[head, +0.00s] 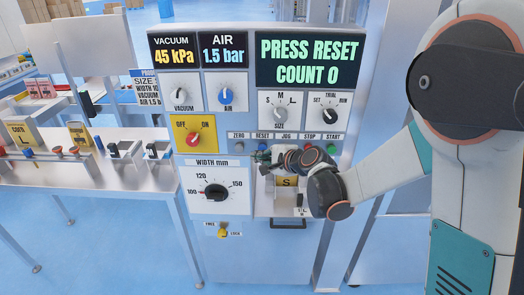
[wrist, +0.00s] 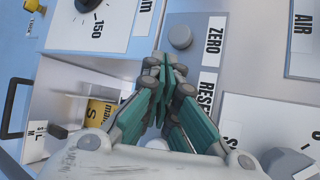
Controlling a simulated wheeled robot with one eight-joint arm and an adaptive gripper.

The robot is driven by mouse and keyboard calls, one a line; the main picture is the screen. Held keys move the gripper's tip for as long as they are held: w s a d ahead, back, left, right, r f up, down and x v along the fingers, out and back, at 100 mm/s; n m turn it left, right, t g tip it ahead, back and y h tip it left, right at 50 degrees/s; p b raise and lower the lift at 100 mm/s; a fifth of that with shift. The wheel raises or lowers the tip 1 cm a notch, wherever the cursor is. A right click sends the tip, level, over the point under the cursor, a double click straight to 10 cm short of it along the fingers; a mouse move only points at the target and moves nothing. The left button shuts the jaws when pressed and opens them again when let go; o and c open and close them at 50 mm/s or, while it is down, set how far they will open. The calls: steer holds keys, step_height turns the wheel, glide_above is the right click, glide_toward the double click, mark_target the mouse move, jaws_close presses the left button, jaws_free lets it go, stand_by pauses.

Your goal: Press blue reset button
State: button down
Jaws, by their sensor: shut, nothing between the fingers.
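The control panel (head: 258,90) stands upright ahead, its green display reading PRESS RESET, COUNT 0. The blue reset button (head: 262,147) shows only in part under its RESET label, just above my gripper (head: 263,157) in the head view. My gripper (wrist: 166,72) is shut and empty, its fingertips close to the panel. In the wrist view the tips lie between the ZERO and RESET labels (wrist: 206,95), and the blue button is hidden behind the fingers. I cannot tell whether the tips touch it.
The grey ZERO button (head: 239,147) is left of the reset button; the red STOP button (head: 308,147) and green START button (head: 331,149) are to the right. The width dial (head: 215,192) is below left. A yellow pouch marked S (wrist: 100,113) sits in a bay beneath my gripper.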

steer(key=shift+w, duration=0.15)
steer(key=shift+w, duration=0.3)
stand_by(0.3)
steer(key=shift+w, duration=0.3)
stand_by(0.5)
steer(key=shift+s, duration=0.1)
steer(key=shift+s+b, duration=0.35)
steer(key=shift+s, duration=0.3)
steer(key=s, duration=0.6)
steer(key=shift+b, duration=0.4)
stand_by(0.5)
